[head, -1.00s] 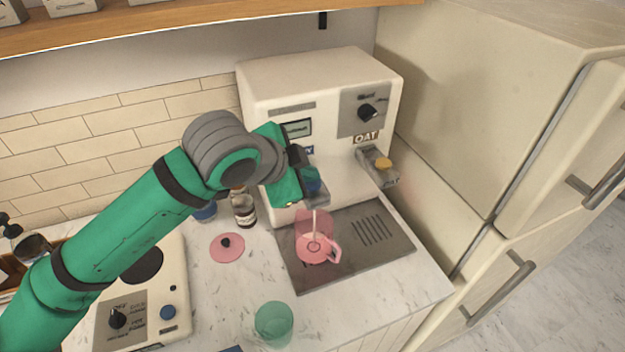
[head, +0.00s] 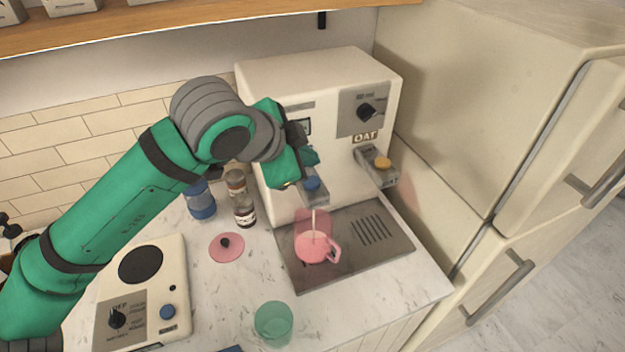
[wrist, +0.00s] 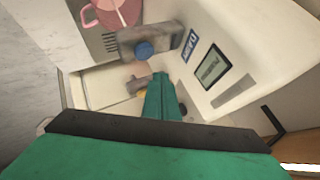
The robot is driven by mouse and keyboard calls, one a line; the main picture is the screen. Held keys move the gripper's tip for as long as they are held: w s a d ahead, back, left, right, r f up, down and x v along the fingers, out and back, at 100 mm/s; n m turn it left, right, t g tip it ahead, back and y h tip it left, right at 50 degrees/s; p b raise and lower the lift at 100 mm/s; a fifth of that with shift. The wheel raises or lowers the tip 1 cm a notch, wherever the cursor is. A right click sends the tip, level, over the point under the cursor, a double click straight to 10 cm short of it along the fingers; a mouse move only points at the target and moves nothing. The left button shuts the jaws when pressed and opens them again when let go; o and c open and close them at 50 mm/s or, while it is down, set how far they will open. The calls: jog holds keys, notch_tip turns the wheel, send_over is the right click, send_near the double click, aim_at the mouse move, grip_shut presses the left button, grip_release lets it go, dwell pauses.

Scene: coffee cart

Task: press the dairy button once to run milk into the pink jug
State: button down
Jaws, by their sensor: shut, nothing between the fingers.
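The pink jug (head: 316,249) stands upright on the drip tray under the dairy spout (head: 318,194). A thin white stream of milk (head: 314,220) runs from the spout into it. The blue dairy button (head: 313,183) on top of the spout is uncovered. In the wrist view I see the blue button (wrist: 144,50), the dairy label (wrist: 189,46) and part of the jug (wrist: 113,14). My gripper (head: 309,156) is shut and empty, just above the button and apart from it. Its green fingers (wrist: 162,100) are together in the wrist view.
The oat spout with its yellow button (head: 383,162) is to the right. A pink lid (head: 227,247), bottles (head: 243,205) and a green cup (head: 273,323) stand around the counter. A hob (head: 140,290) is at the left; the tall cream fridge (head: 480,110) is at the right.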

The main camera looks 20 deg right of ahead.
jog(key=shift+r, duration=1.2)
jog(key=shift+w, duration=0.1)
